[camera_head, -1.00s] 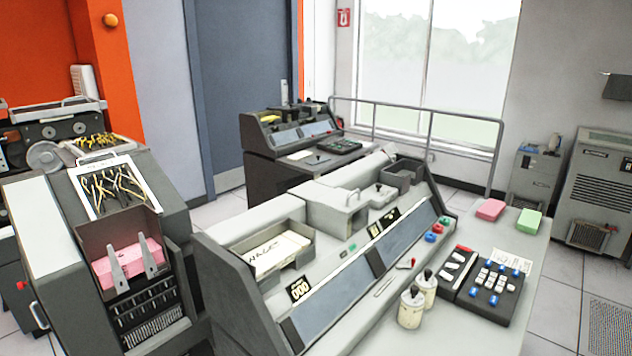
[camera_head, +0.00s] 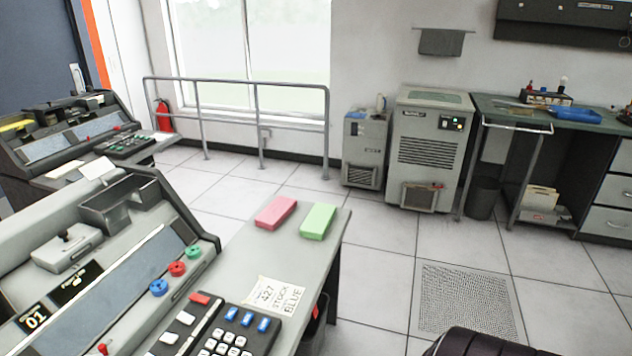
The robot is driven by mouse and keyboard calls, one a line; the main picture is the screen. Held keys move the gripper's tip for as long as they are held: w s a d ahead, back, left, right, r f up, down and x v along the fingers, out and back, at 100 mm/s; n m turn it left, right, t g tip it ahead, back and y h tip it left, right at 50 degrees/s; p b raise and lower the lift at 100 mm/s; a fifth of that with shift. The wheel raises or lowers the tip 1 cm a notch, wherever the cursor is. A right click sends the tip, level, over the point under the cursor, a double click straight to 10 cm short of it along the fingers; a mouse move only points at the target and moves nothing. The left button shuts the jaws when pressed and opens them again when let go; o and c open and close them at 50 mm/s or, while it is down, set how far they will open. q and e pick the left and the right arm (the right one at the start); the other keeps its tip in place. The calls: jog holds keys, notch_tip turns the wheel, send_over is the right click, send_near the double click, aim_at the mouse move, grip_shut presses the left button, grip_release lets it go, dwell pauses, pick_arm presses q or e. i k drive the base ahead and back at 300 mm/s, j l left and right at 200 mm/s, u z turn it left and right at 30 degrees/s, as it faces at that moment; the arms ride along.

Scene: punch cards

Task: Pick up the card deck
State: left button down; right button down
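A pink block (camera_head: 276,212) that looks like a card deck lies on the grey desk top of the console, near its far right end. A light green block (camera_head: 318,221) of similar size lies just right of it, apart from it. I cannot tell from the view whether either is a stack of cards. Neither of my grippers shows in the head view. A dark ribbed shape (camera_head: 480,343) at the bottom edge may be part of my arm.
The console (camera_head: 110,265) with knobs and a keypad (camera_head: 225,335) fills the lower left. A paper note (camera_head: 273,296) lies on the desk. A railing (camera_head: 230,85), grey cabinets (camera_head: 425,145) and a workbench (camera_head: 560,115) stand behind.

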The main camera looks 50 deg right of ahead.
aim_at(315, 225)
jog(key=l, duration=1.9)
jog(key=k+z, duration=0.05)
